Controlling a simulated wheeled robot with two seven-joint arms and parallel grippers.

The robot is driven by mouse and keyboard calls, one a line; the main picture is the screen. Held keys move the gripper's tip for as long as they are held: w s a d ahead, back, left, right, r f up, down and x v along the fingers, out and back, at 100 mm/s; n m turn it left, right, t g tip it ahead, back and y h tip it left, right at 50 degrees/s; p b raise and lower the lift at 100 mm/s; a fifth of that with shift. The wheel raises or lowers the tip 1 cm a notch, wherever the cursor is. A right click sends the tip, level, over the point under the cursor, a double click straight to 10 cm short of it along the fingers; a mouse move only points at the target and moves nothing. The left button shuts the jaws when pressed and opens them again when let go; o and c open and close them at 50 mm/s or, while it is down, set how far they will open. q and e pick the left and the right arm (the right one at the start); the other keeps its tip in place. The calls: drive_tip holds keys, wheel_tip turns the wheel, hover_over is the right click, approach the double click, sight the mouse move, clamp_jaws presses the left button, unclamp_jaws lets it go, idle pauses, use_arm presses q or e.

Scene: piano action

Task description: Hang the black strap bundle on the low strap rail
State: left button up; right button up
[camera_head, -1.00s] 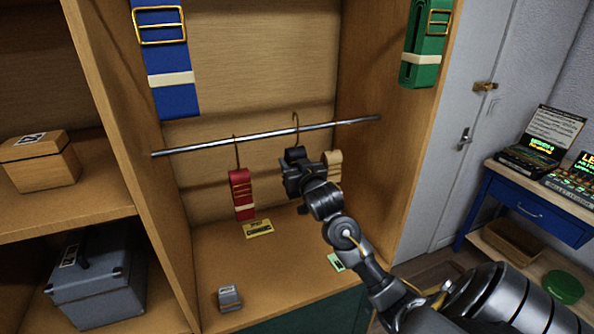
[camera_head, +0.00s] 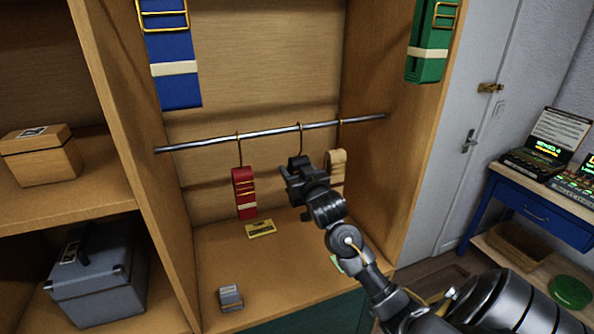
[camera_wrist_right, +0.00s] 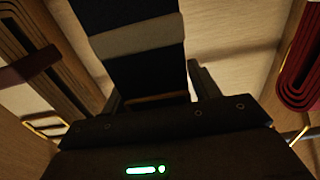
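The black strap bundle (camera_head: 297,162) hangs below a thin hook whose top is at the low strap rail (camera_head: 225,138), between the red and tan bundles. I cannot tell whether the hook bears on the rail. My right gripper (camera_head: 293,178) is at the bundle and hides its lower part. In the right wrist view the black bundle (camera_wrist_right: 146,72), with a cream band, lies between my two fingers (camera_wrist_right: 158,92), which look closed against its sides. My left gripper is not in view.
A red bundle (camera_head: 244,192) hangs left on the rail and a tan one (camera_head: 337,165) close on the right. Blue (camera_head: 175,70) and green (camera_head: 429,50) straps hang higher. A yellow card (camera_head: 261,230) and a small grey block (camera_head: 230,297) lie on the cabinet floor.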

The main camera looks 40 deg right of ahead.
drive_tip(key=shift+o, duration=0.8)
drive_tip(key=shift+f, duration=0.1)
drive_tip(key=shift+s+a, duration=0.1)
drive_tip(key=shift+s, duration=0.1)
drive_tip(key=b+v, duration=0.4)
drive_tip(key=v, duration=0.6)
drive_tip(key=shift+s, duration=0.15)
drive_tip(key=shift+a, duration=0.1)
